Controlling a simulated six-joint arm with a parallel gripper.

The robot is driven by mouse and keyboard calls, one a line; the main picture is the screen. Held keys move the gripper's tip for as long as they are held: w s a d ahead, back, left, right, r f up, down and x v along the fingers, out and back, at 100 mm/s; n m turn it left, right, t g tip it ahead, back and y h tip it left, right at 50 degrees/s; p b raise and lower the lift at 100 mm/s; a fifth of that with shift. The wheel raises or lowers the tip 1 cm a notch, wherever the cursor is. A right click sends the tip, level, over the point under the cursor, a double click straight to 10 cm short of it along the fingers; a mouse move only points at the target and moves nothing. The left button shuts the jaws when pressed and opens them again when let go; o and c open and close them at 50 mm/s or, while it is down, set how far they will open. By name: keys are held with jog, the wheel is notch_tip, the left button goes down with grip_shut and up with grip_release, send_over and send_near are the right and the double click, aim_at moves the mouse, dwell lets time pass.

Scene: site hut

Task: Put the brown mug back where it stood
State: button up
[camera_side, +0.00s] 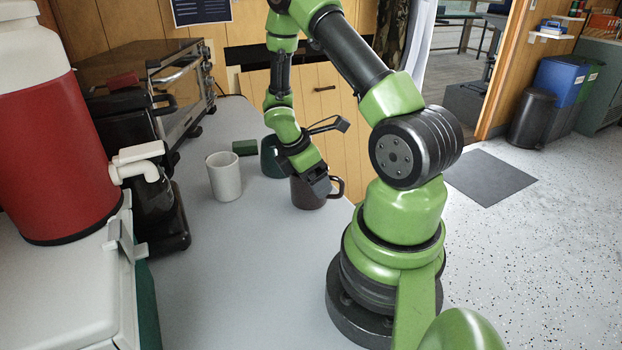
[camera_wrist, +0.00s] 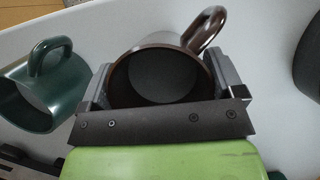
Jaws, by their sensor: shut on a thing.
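The brown mug (camera_side: 307,197) is upright at the right part of the grey counter, its handle pointing right in the side view. My gripper (camera_side: 316,183) is shut on it, reaching down from above. In the wrist view the brown mug (camera_wrist: 160,78) sits between the two fingers of my gripper (camera_wrist: 165,90), with its open mouth showing and its handle at the upper right. The mug looks empty. I cannot tell whether its base touches the counter.
A dark green mug (camera_side: 270,158) stands just behind, partly hidden by my arm; it also shows at left in the wrist view (camera_wrist: 38,92). A white mug (camera_side: 224,177) stands to the left. A small green block (camera_side: 244,147) lies behind. The front counter (camera_side: 250,270) is clear.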

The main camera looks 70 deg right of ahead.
jog(key=shift+f, duration=0.35)
jog(key=o, duration=1.1)
jog(key=shift+f, duration=0.15)
jog(key=shift+c, duration=0.2)
jog(key=v, duration=1.3)
jog(key=s+a+r+m+t+y, duration=0.2)
jog(key=a+r+m+t, duration=0.3)
jog(key=a, duration=0.4)
jog(key=s+a+r+m+t+y, duration=0.3)
jog(key=s+a+r+m+t, duration=0.2)
jog(key=a+r+m, duration=0.3)
notch_tip(320, 180, up, 2)
jog(key=shift+a+r, duration=0.2)
jog(key=shift+a, duration=0.95)
